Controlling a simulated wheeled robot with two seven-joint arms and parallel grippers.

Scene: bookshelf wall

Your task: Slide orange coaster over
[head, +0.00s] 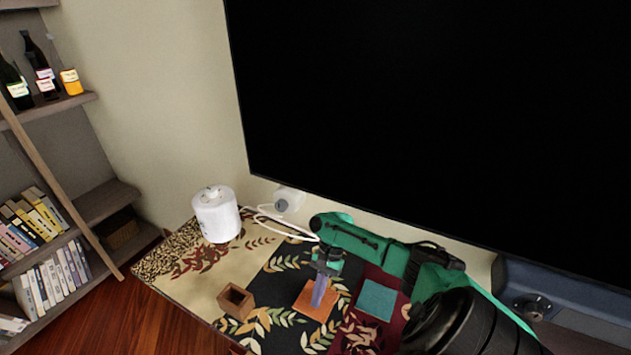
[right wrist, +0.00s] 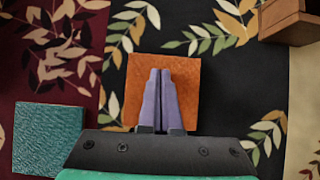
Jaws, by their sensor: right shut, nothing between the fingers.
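The orange coaster (head: 308,307) lies flat on the patterned table cover, on its dark leaf-printed band. In the right wrist view the coaster (right wrist: 184,72) is partly hidden behind my fingers. My right gripper (head: 317,301) points down over the coaster, its purple fingers together with nothing between them. In the right wrist view the closed fingertips (right wrist: 160,72) overlap the middle of the coaster; I cannot tell whether they touch it. My left gripper is not in view.
A teal coaster (head: 376,300) lies right of the orange one. A small open wooden box (head: 235,301) stands to the left. A white cylindrical device (head: 217,214) with a cable stands at the back left. A large black screen (head: 430,120) rises behind the table.

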